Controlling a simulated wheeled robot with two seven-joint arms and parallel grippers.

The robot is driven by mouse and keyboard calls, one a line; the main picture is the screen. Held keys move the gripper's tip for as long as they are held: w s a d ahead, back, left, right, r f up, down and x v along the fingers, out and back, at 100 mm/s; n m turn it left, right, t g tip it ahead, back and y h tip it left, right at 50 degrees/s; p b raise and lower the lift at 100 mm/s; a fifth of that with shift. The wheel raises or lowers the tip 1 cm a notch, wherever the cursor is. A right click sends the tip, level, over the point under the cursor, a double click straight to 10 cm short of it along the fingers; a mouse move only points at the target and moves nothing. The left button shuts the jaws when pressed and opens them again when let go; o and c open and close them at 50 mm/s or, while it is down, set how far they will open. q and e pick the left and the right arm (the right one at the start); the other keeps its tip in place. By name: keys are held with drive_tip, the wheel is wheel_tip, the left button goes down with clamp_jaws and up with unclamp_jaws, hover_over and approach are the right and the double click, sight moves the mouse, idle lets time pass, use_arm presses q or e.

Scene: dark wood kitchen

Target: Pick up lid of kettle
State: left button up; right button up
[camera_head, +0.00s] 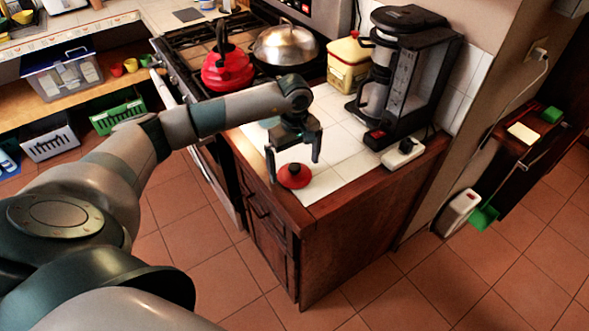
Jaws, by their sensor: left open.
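A red lid (293,176) with a dark knob lies on the white tiled counter (333,178), near its front left edge. My left gripper (294,164) is above the lid, pointing down, with its two fingers apart and nothing visible between them. One finger is to the left of the lid and the other to its right; I cannot tell the exact height gap. A red kettle (227,72) with a dark handle stands on the stove at the back left. My right gripper is out of view.
A silver domed pan (285,47) sits on the stove beside the kettle. A black coffee maker (403,75), a yellow container (348,66) and a white power strip (403,154) stand on the right of the counter. Tiles around the lid are mostly clear.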

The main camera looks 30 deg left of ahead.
use_arm(q)
drive_tip(key=shift+f, duration=0.8)
drive_tip(key=shift+c, duration=0.3)
drive_tip(key=c, duration=1.1)
drive_tip(key=shift+o, duration=0.2)
drive_tip(key=shift+r, duration=0.15)
drive_tip(key=shift+w+r+b, duration=0.1)
drive_tip(key=shift+r+b, duration=0.4)
drive_tip(key=shift+r, duration=0.05)
wheel_tip(320, 180, up, 2)
drive_tip(key=shift+r+b, duration=0.2)
drive_tip(key=shift+b, duration=0.6)
drive_tip(key=s+d+r+b, duration=0.4)
drive_tip(key=s+d+r, duration=0.2)
drive_tip(key=s, duration=0.4)
drive_tip(key=shift+r, duration=0.65)
